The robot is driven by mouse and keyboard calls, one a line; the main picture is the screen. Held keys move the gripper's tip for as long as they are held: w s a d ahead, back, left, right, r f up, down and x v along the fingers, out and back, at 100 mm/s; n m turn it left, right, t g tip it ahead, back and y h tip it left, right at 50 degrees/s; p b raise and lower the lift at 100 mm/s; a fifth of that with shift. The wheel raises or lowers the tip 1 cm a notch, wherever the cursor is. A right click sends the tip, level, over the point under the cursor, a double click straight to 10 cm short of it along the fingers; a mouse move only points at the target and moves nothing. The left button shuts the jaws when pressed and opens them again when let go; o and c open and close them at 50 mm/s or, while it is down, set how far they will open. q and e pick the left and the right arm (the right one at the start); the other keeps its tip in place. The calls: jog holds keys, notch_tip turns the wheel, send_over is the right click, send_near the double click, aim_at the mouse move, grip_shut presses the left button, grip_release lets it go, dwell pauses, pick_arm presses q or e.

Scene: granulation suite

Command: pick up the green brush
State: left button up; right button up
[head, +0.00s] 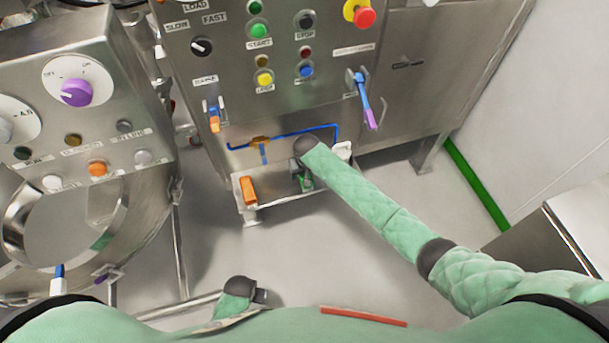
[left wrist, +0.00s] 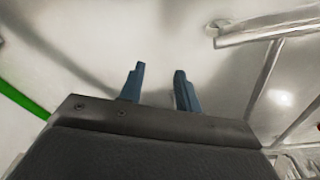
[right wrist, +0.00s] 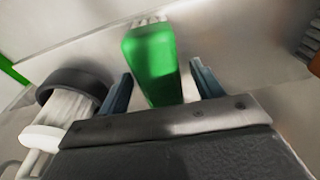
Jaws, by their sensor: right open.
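The green brush (right wrist: 152,62) is a bright green block with pale bristles at its far end. In the right wrist view it lies on a grey metal surface, its near end reaching between the fingers of my right gripper (right wrist: 161,76). The fingers are open, with a gap on each side of the brush. In the head view my right gripper (head: 303,180) is over the low metal shelf (head: 279,198) and mostly hides the brush. My left gripper (left wrist: 159,70) is open and empty above the floor, far from the shelf.
An orange block (head: 248,190) stands at the shelf's left end. A dark-ringed white-bristled thing (right wrist: 75,92) is close left of my right gripper. The control panel (head: 225,70) rises behind the shelf, with a blue rail (head: 290,134) above it. The floor in front is clear.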

jog(key=shift+c, duration=0.3)
jog(key=c, duration=1)
pick_arm(q)
jog(key=shift+w+d, duration=0.1)
